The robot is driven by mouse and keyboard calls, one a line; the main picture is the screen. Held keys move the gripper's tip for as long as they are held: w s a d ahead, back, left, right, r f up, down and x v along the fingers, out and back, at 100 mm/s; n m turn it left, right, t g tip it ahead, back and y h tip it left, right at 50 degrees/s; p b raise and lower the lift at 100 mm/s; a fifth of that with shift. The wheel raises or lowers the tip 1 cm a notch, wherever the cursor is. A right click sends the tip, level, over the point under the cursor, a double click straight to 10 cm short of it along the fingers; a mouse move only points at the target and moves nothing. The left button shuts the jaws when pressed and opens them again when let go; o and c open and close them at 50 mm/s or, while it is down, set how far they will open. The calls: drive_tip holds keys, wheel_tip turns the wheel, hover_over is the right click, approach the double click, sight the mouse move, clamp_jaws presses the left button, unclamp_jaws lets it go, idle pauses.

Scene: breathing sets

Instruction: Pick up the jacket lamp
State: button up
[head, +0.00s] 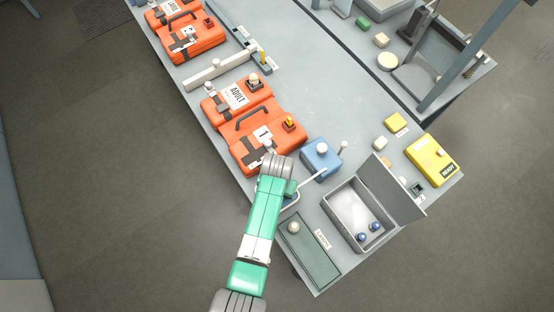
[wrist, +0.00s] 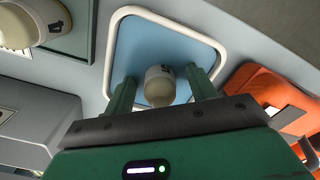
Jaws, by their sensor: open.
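A cream, round-ended lamp (wrist: 160,88) with a small dark mark stands on a blue tray with a white rim (wrist: 221,52) in the wrist view. My gripper (wrist: 163,80) is open, with one green finger on each side of this lamp. I cannot tell whether the fingers touch it. A second cream lamp (wrist: 22,22) with a dark mark is at the upper left; it shows on the green mat in the head view (head: 293,227). The marks do not clearly say which is the jacket lamp. In the head view my arm hides most of the tray and the lamp on it.
An orange case (head: 272,141) lies close behind my gripper. A blue box (head: 320,157) with a white knob stands to its right. The green mat (head: 310,254) lies near the bench's front edge.

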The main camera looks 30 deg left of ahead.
drive_tip(key=c, duration=1.2)
wheel_tip(320, 180, up, 10)
drive_tip(key=shift+r+p, duration=0.1)
drive_tip(key=shift+p, duration=0.55)
